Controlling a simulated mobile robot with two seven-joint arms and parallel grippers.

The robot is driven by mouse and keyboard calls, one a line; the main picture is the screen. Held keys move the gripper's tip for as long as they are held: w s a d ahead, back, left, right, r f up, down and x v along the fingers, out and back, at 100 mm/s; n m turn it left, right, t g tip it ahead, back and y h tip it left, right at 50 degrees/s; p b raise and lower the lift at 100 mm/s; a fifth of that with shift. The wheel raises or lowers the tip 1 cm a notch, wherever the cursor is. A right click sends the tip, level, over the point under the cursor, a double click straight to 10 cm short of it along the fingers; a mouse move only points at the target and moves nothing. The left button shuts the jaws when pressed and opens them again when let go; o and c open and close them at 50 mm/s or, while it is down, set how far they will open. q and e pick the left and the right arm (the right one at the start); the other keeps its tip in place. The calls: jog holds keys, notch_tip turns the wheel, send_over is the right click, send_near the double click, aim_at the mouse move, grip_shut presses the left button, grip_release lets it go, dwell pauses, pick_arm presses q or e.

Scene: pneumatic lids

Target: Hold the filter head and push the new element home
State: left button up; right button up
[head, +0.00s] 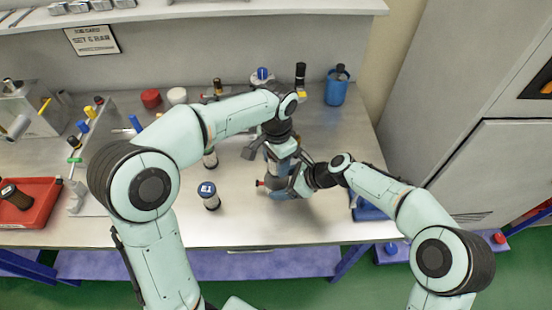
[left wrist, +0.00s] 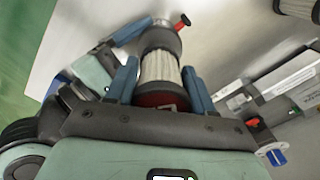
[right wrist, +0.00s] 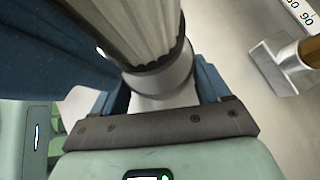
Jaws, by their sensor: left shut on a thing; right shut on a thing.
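The new element, a white pleated cylinder (left wrist: 160,68) with a dark red end cap, is between the blue fingers of my left gripper (left wrist: 161,80), which is shut on it from above. Its pleats also show in the right wrist view (right wrist: 125,25). The filter head, a grey body (right wrist: 165,82) with a dark ring, is under the element, in line with it. My right gripper (right wrist: 160,88) is shut around the filter head from the side. A red knob (left wrist: 183,20) sticks out of the head. Element and ring meet; how deep the element sits is hidden.
A cartridge with a blue top (head: 208,192) stands left of the grippers, with another (head: 210,158) behind it. A blue cup (head: 336,90) stands at the back right. A red tray (head: 48,190) is far left. The bench front around the grippers is mostly clear.

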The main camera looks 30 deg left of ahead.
pick_arm(q)
jog(key=shift+f, duration=0.5)
jog(key=shift+r, duration=0.35)
jog(key=shift+f, duration=0.35)
dwell(1.6)
jog(key=shift+r, duration=0.35)
jog(key=shift+f, duration=1.15)
dwell(1.2)
